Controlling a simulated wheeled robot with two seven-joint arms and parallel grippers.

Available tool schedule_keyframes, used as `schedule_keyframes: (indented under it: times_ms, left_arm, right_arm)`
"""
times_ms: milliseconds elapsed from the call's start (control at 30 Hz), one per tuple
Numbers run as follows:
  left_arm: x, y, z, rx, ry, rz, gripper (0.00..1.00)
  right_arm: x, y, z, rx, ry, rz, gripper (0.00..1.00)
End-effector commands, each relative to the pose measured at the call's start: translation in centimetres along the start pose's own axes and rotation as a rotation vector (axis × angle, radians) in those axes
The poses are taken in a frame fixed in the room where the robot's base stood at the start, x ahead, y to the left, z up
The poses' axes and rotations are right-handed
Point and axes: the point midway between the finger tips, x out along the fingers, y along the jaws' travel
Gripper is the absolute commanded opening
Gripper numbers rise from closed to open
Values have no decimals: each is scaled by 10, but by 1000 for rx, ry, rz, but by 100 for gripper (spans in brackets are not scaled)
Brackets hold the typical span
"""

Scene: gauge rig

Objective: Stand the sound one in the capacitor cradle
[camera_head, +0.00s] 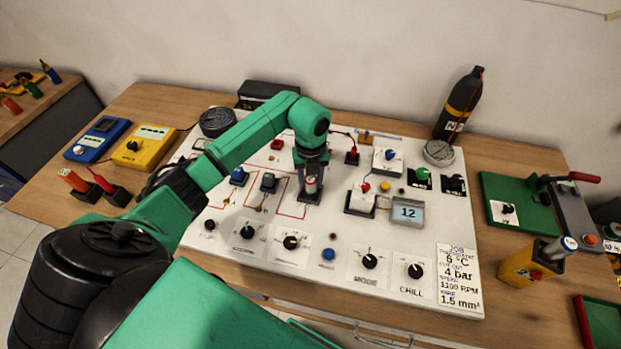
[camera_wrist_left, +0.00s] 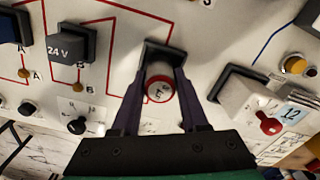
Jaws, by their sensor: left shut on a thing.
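My left gripper (camera_head: 311,188) points down over the middle of the white panel. It is shut on a small cylinder (camera_head: 310,184), the capacitor as far as I can tell. In the left wrist view, the cylinder (camera_wrist_left: 159,88) shows a pale round end with a red ring and a dark mark, between the two fingers of my left gripper (camera_wrist_left: 160,95). A black square holder (camera_head: 309,197), which looks like the cradle, is directly below it and also shows in the left wrist view (camera_wrist_left: 165,52). I cannot tell whether the cylinder rests fully in it. My right gripper is not in view.
A white block with a red knob (camera_head: 361,201) and a display reading 12 (camera_head: 407,212) stand to the right. A block marked 24 V (camera_wrist_left: 71,44) is close on the left. Knobs line the panel's front. A black bottle (camera_head: 459,105) stands at the back right.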

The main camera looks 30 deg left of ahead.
Motion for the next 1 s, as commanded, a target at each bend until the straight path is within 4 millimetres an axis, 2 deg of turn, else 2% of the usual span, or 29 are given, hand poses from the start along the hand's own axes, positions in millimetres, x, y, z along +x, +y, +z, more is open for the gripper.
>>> schedule_keyframes:
  times_ms: [200, 233, 300, 667, 733, 867, 1000]
  left_arm:
    - [4, 0, 0, 0, -1, 0, 0]
    - [3, 0, 0, 0, -1, 0, 51]
    - [2, 0, 0, 0, 0, 0, 74]
    - [-3, 0, 0, 0, 0, 0, 74]
    - [-7, 0, 1, 0, -2, -1, 74]
    - [-30, -1, 2, 1, -6, -3, 74]
    - [-65, -1, 2, 0, -6, -3, 74]
  right_arm:
    - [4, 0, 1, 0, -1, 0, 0]
    - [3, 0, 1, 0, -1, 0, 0]
    - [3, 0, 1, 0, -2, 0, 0]
    - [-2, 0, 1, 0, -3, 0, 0]
    - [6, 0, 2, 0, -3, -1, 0]
    - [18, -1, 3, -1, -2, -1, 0]
    - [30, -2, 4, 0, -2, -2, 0]
